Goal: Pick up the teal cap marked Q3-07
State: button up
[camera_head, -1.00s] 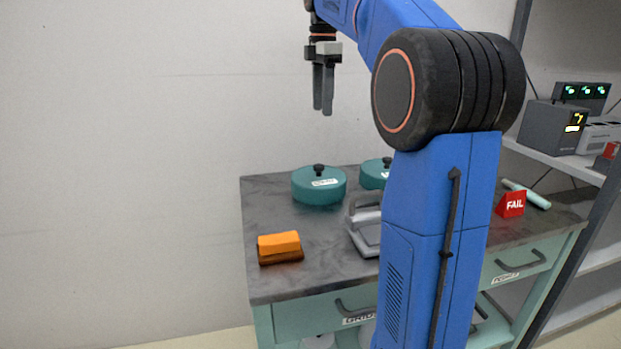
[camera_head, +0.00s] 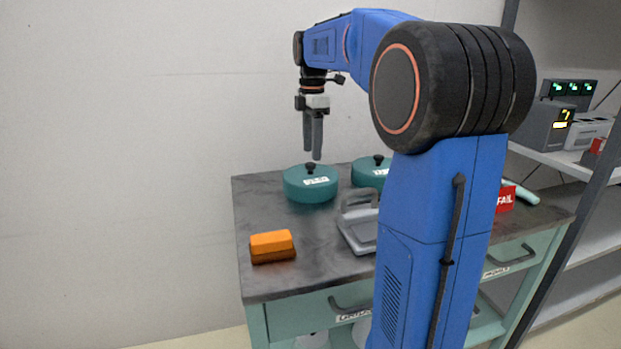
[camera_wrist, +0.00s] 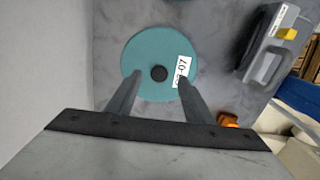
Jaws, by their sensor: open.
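A round teal cap (camera_head: 310,186) with a black knob and a white label sits at the back left of the cart top. In the wrist view the teal cap (camera_wrist: 150,50) carries a label that reads "-07", its first part hidden behind a finger. A second teal cap (camera_head: 369,172) with a label too small to read stands to its right, partly behind my arm. My gripper (camera_head: 313,155) points down just above the first cap's knob, open and empty. In the wrist view its two fingers (camera_wrist: 157,85) show on either side below the knob.
An orange block (camera_head: 272,246) lies at the cart's front left. A red FAIL sign (camera_head: 506,198) is partly behind my arm. The grey cart top (camera_head: 318,258) is clear between block and device. A wall stands behind.

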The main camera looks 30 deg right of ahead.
aim_at(310, 164)
jog(key=shift+w+a+f, duration=0.1)
jog(key=shift+f, duration=1)
jog(key=shift+a+f, duration=0.1)
jog(key=shift+f, duration=1)
grip_shut()
